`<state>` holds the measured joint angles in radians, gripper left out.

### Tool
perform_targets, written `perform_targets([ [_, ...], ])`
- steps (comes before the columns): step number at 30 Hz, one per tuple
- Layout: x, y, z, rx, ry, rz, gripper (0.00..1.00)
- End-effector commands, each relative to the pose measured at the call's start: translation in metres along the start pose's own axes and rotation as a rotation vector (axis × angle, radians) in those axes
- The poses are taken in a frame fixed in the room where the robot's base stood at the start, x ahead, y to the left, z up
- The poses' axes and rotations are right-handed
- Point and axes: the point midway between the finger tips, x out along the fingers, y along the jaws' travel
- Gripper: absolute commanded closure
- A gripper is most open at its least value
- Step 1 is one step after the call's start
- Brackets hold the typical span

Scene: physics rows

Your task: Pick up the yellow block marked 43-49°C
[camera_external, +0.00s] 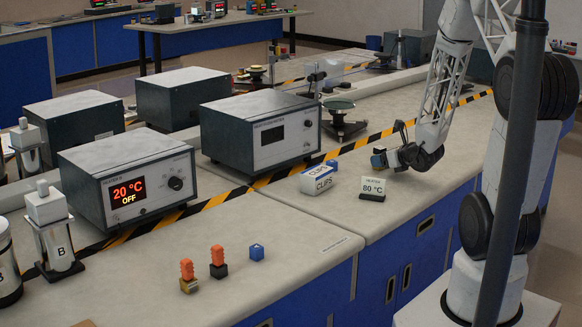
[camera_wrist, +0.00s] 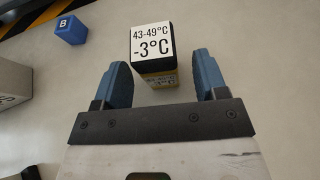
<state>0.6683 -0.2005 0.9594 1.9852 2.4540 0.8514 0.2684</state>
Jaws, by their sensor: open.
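In the wrist view, a dark block (camera_wrist: 148,64) with a yellow band low on its near side has a white top label reading 43-49°C and -3°C. My gripper (camera_wrist: 162,62) is open, its two blue fingers apart. The block lies ahead of and partly between the fingertips, nearer the left one, with bench showing on both sides. In the external view, my gripper (camera_external: 392,158) is low over the right-hand bench, with a small dark block with yellowish edges (camera_external: 378,160) at its tip. Contact cannot be told there.
A blue cube marked B (camera_wrist: 71,29) lies beyond the block to the left. The white CLIPS box (camera_external: 317,179) and the 80 °C sign (camera_external: 373,188) stand near my gripper. Striped tape (camera_external: 375,136) runs behind. Orange pieces (camera_external: 217,256) and another blue cube (camera_external: 257,252) are farther left.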

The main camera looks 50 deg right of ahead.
Motion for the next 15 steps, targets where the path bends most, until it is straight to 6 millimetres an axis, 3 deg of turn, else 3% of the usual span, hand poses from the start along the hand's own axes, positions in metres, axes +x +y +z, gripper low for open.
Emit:
perform_targets([
  [6,0.0117,0.0004,-0.0009,0.001,0.001,0.0,0.34],
  [15,0.0133,0.0003,-0.0004,0.001,0.0,0.0,0.34],
])
